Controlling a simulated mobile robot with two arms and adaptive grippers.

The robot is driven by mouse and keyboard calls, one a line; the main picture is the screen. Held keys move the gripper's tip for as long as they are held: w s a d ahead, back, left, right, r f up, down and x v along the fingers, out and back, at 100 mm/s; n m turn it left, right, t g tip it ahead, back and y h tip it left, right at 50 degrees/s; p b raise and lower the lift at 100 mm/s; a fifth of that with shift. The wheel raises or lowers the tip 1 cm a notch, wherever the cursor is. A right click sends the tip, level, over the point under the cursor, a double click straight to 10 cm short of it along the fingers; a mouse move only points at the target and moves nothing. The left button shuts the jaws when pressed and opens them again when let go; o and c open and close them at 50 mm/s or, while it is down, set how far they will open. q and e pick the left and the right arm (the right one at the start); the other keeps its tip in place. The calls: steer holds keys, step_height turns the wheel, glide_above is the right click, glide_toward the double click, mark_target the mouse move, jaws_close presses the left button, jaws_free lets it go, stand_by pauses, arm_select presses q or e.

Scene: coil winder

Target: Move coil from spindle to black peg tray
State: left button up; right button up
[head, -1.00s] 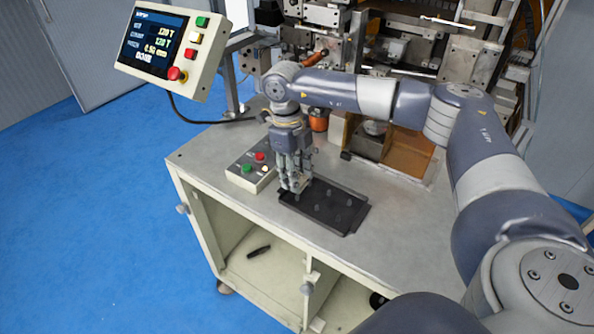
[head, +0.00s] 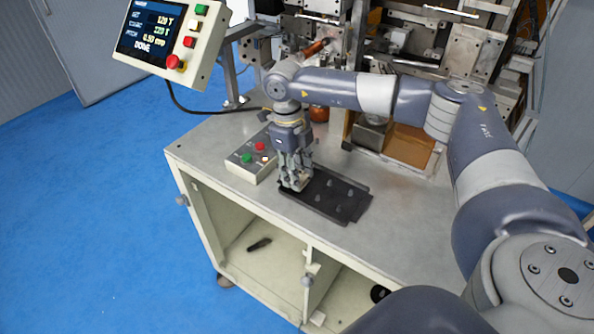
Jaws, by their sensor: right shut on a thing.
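My right gripper (head: 296,184) points straight down over the left end of the black peg tray (head: 345,213). It is shut on the coil, which is mostly hidden between the fingertips. The fingertips are at or just above the tray; I cannot tell whether the coil touches it or sits around a peg. Several short pegs stand up from the visible part of the tray, and they look bare. The spindle cannot be made out clearly behind my right arm. My left gripper is not in view.
A button box (head: 247,166) stands close to the left of the gripper. A control screen (head: 160,38) hangs at the upper left. The winding machine (head: 330,22) and an orange-brown bin (head: 408,146) are behind my arm. The bench top (head: 400,255) is clear right of the tray.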

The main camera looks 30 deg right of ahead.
steer(key=shift+f+b, duration=0.6)
steer(key=shift+f, duration=0.35)
steer(key=o, duration=1)
steer(key=r, duration=0.4)
steer(key=w+r, duration=0.1)
steer(key=r, duration=0.7)
steer(key=shift+w+a, duration=0.2)
steer(key=shift+a, duration=0.15)
